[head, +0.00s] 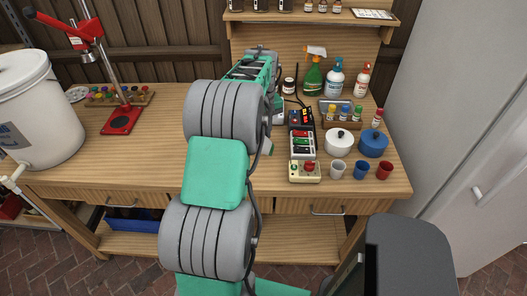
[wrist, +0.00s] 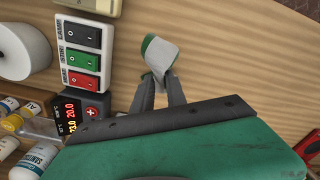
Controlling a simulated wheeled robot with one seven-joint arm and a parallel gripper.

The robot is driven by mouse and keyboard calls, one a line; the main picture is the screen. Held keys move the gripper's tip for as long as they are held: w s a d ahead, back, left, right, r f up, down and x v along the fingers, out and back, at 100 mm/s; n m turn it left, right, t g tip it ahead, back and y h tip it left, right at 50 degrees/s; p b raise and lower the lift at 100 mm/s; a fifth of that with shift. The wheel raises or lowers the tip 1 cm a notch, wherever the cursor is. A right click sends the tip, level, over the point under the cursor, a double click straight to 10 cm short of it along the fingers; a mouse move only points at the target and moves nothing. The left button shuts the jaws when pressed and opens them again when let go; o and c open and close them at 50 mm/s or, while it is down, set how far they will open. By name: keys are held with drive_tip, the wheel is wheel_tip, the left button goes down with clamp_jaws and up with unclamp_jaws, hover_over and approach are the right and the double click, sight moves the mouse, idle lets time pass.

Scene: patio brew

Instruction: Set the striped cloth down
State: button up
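The striped cloth (wrist: 160,53) shows in the wrist view as a small bunched white piece with green along its edges. It sits at the fingertips of my gripper (wrist: 160,80), whose two grey fingers close in on its near end. The cloth is over the wooden bench top (wrist: 220,60); I cannot tell whether its underside touches the wood. In the head view my own arm hides the fingers and most or all of the cloth.
A switch box (head: 302,145) and controller (head: 301,118) stand close beside my arm. Beyond are a white pot (head: 339,141), a blue pot (head: 373,143), cups (head: 361,170) and bottles (head: 334,78). Left are a red-based stand (head: 121,120) and white bucket (head: 40,110).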

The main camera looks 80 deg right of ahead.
drive_tip(key=o, duration=0.9)
drive_tip(key=shift+c, duration=0.2)
drive_tip(key=shift+r, duration=0.1)
wheel_tip(320, 180, up, 8)
drive_tip(key=shift+f+b, duration=0.2)
drive_tip(key=shift+b, duration=0.2)
